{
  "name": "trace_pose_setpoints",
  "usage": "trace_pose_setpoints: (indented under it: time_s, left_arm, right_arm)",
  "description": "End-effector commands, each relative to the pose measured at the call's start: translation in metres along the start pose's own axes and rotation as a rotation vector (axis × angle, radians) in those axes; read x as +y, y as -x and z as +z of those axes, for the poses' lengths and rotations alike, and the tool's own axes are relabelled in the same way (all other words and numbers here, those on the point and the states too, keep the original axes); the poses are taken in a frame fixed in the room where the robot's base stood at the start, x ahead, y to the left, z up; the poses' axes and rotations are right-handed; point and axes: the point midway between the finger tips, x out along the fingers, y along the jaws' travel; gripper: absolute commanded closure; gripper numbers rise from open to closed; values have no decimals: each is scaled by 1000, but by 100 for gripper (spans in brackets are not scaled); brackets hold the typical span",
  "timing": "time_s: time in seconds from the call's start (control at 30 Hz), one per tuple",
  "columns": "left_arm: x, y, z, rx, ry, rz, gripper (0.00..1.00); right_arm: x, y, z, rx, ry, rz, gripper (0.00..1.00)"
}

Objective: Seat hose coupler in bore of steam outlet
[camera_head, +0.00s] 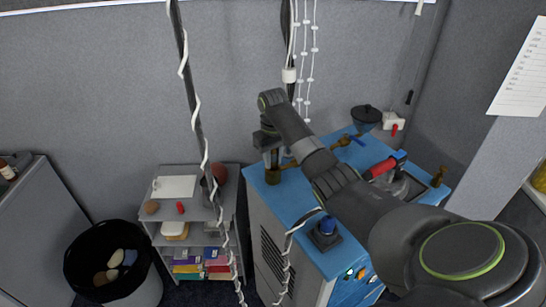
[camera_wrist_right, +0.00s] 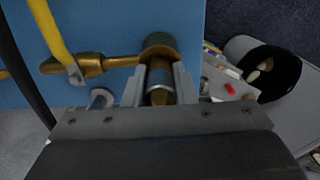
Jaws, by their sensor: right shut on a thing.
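The hose coupler (camera_wrist_right: 160,94), a brass and silver cylinder, is between the fingers of my right gripper (camera_wrist_right: 158,88), which is shut on it. The brass steam outlet (camera_wrist_right: 158,44) is a round collar directly beyond the coupler, in line with it in the wrist view. The coupler's far end meets or overlaps the collar; I cannot tell how deep it sits. In the head view my right gripper (camera_head: 271,158) points down over the brass outlet (camera_head: 272,177) at the left corner of the blue machine (camera_head: 295,205). The coupler is hidden there. My left gripper is not in view.
A brass valve (camera_wrist_right: 88,65) with a yellow lever (camera_wrist_right: 48,30) stands beside the outlet. A shelf (camera_head: 190,215) and a black-lined bin (camera_head: 112,262) stand left.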

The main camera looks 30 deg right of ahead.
Motion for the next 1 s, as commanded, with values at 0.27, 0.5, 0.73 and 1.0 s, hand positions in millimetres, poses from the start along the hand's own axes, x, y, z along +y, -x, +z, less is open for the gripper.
trace_pose_setpoints:
  time_s: [0.27, 0.5, 0.73, 1.0]
  left_arm:
    - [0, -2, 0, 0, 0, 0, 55]
    - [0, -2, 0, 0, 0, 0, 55]
    - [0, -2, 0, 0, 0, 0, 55]
    - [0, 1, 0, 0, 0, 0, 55]
  right_arm:
    - [0, -7, 0, 1, 0, 0, 100]
    - [0, -10, 0, 0, 0, 0, 60]
    - [-1, -11, 0, -1, 1, -2, 50]
    - [0, 1, -3, 0, 1, -2, 50]
